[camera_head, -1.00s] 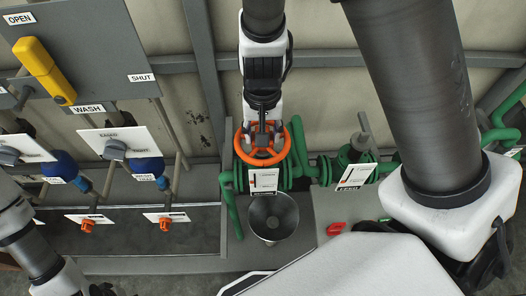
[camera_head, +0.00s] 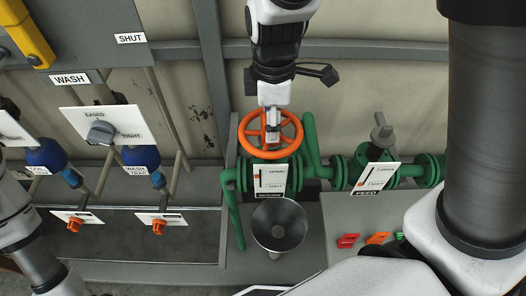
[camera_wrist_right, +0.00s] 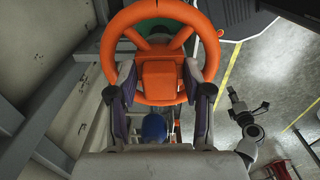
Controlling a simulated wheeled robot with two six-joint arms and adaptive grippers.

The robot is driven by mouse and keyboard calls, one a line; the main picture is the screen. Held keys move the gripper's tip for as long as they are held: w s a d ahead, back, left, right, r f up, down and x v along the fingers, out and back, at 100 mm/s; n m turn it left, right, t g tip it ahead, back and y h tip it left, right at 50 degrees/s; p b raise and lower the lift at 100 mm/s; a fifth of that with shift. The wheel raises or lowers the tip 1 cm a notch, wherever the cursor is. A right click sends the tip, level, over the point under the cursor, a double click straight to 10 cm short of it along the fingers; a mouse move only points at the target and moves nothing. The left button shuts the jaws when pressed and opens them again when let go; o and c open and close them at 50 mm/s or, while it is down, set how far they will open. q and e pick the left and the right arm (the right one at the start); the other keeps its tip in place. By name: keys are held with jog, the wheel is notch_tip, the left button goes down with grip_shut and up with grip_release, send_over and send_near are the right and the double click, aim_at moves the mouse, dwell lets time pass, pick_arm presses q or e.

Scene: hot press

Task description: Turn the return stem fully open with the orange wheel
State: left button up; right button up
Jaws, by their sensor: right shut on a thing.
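The orange wheel (camera_head: 297,130) is on the green return valve, above a white plate (camera_head: 279,180) with a dark mark and a label too small to read surely. My right gripper (camera_head: 272,136) comes down from above onto the wheel's middle. In the right wrist view the wheel (camera_wrist_right: 110,58) fills the upper middle. My right gripper (camera_wrist_right: 160,82) has its fingers on both sides of the orange hub block (camera_wrist_right: 158,78), inside the rim, and is shut on the wheel. A small arm at the right of that view looks like my left one; its jaws are too small to judge.
The feed valve with a grey handle (camera_head: 381,132) stands right of the wheel. A metal funnel (camera_head: 279,222) sits below the plate. A grey dial (camera_head: 101,132) and small orange knobs (camera_head: 159,227) are on the left. Green pipes (camera_head: 311,135) run close beside the wheel.

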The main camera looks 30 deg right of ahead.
jog(key=n+b, duration=0.1)
jog(key=n, duration=0.3)
jog(key=shift+f, duration=0.15)
jog(key=shift+r+n, duration=0.2)
jog(key=shift+n, duration=0.6)
pick_arm(q)
notch_tip(320, 180, down, 2)
jog(key=shift+f, duration=0.1)
